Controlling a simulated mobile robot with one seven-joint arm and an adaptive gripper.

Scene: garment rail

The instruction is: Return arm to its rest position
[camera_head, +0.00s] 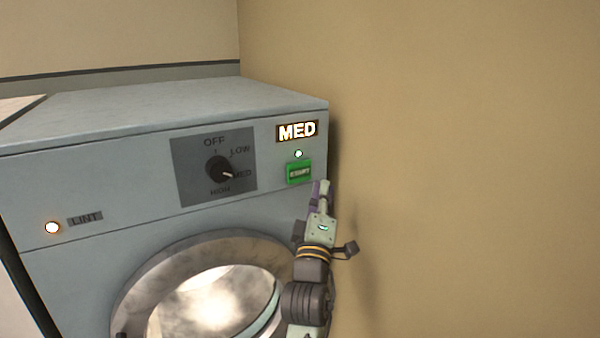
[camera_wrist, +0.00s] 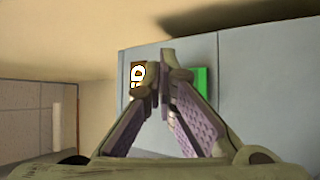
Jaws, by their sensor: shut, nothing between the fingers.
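My gripper (camera_head: 322,186) is shut and empty in front of the right end of a grey-blue dryer (camera_head: 90,190). Its fingertips are just below and right of the green start button (camera_head: 299,173) in the head view. In the wrist view the shut fingers (camera_wrist: 164,78) meet at the middle, with the green button (camera_wrist: 201,88) behind them, partly hidden. I cannot tell whether the fingertips touch the panel. My forearm runs down from the gripper along the right side of the round door.
A lit MED sign (camera_head: 297,131) and small white light (camera_head: 298,154) are above the button. The dial (camera_head: 219,169) points toward MED. The round door (camera_head: 150,280) is at lower middle. A tan wall (camera_head: 460,150) stands close on the right.

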